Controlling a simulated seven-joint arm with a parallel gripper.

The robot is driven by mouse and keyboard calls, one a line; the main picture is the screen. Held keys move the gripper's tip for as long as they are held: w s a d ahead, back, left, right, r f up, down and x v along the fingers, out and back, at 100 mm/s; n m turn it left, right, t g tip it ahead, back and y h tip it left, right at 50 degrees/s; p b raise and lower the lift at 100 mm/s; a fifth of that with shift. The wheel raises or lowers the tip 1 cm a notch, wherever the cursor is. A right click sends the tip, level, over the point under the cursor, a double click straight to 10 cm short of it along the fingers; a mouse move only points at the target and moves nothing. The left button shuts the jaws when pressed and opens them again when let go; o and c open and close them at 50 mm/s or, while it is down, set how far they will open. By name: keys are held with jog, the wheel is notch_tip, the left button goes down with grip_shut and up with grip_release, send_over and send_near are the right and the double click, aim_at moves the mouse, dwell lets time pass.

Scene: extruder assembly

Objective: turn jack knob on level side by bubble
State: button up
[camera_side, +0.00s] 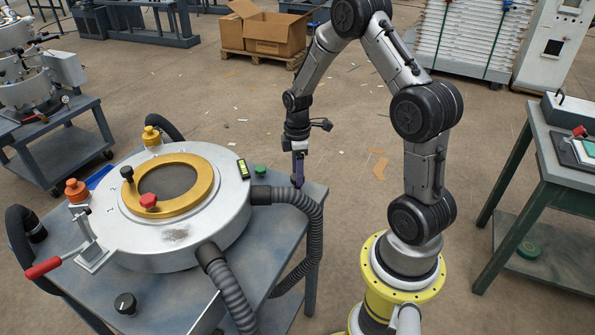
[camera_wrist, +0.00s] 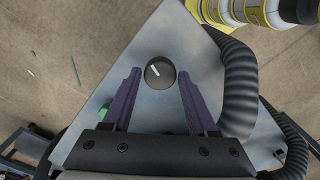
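A round black knob (camera_wrist: 160,74) with a white pointer line is on the grey table top near a corner in the wrist view. My gripper (camera_wrist: 159,82) is open, its two purple fingers on either side of this knob and apart from it. In the side view my gripper (camera_side: 299,184) points down at the table's right corner; the knob there is hidden. Another black knob (camera_side: 125,303) with a white mark is at the table's front. A small yellow level (camera_side: 243,169) with a green vial sits on the round machine's rim; its bubble is too small to read.
The silver round machine (camera_side: 158,254) with a gold ring (camera_side: 196,173) fills much of the table. A ribbed grey hose (camera_side: 318,228) passes close to my gripper; it also shows in the wrist view (camera_wrist: 239,85). A green cap (camera_side: 260,171) is nearby.

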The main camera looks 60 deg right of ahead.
jog(key=shift+o, duration=1.3)
jog(key=shift+r, duration=0.1)
jog(key=shift+r, duration=2.9)
jog(key=shift+r, duration=0.1)
